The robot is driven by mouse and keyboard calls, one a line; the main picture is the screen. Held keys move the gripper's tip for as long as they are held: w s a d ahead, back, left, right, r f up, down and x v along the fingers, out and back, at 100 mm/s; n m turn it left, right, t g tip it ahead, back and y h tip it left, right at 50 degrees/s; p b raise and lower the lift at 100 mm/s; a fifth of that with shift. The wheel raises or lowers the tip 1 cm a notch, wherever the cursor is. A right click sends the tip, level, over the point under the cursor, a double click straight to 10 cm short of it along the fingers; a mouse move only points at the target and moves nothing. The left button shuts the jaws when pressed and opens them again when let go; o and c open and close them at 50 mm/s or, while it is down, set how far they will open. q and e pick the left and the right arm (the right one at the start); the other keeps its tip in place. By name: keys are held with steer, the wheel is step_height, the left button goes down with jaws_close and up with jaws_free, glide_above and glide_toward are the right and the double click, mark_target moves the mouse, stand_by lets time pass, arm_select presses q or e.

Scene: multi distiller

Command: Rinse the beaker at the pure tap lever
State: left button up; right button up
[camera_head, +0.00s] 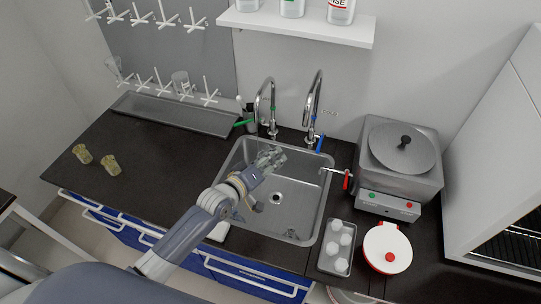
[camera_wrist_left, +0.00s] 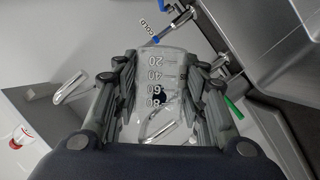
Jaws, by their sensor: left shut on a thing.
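My left gripper (camera_head: 266,163) is shut on a clear beaker (camera_wrist_left: 160,72) with 20 to 80 marks; the beaker shows faintly in the head view (camera_head: 274,154). Both are over the sink (camera_head: 310,200), near its back-left part. Two chrome gooseneck taps stand behind the sink. The left tap (camera_head: 259,98) has a green lever (camera_head: 243,123), also in the wrist view (camera_wrist_left: 234,108). The right tap (camera_head: 310,98) has a blue lever (camera_head: 320,142) by a COLD label. No "pure" label is readable. My right gripper is not in view.
A metal distiller (camera_head: 400,160) with a red-handled outlet (camera_head: 347,178) stands right of the sink. A peg rack (camera_head: 165,55) holds glassware. The left counter is mostly clear.

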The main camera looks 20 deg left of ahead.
arm_select(q)
steer(key=m+y, duration=0.2)
steer(key=m, duration=0.1)
steer(key=shift+m+g, duration=0.3)
steer(key=shift+m, duration=0.1)
steer(key=m+y, duration=0.2)
steer(key=m, duration=0.1)
stand_by(0.6)
